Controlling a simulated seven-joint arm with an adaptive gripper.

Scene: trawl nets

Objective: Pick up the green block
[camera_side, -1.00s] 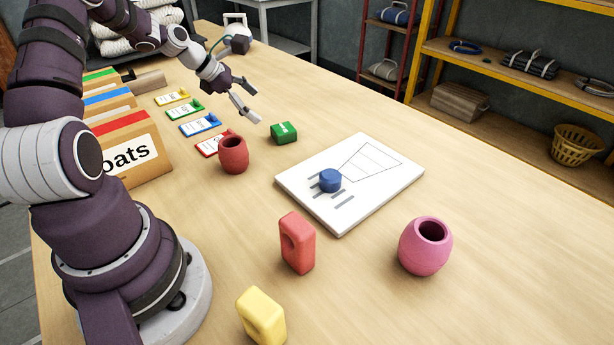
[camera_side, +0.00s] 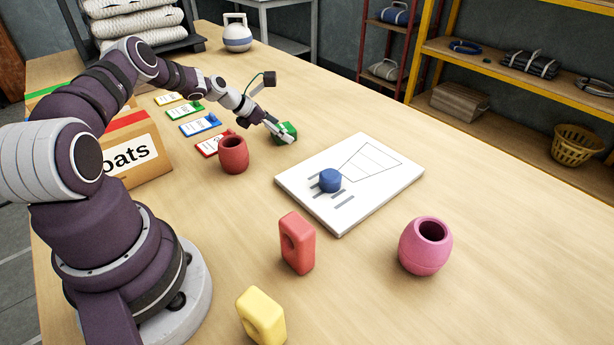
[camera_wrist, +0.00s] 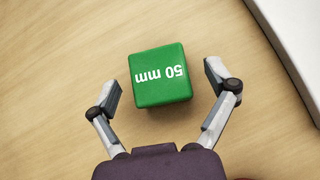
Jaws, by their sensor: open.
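The green block (camera_wrist: 160,76) is a small cube marked "50 mm". It rests on the table in the wrist view, ahead of and partly between the two open fingers of my gripper (camera_wrist: 163,84). My gripper is empty.
A red pot (camera_side: 233,155) stands close in front of my gripper. A white board (camera_side: 375,195) with a blue piece (camera_side: 330,180) lies to the right. Cards (camera_side: 200,124) lie to the left. A red block (camera_side: 297,243), yellow block (camera_side: 261,316) and pink pot (camera_side: 424,246) stand nearer.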

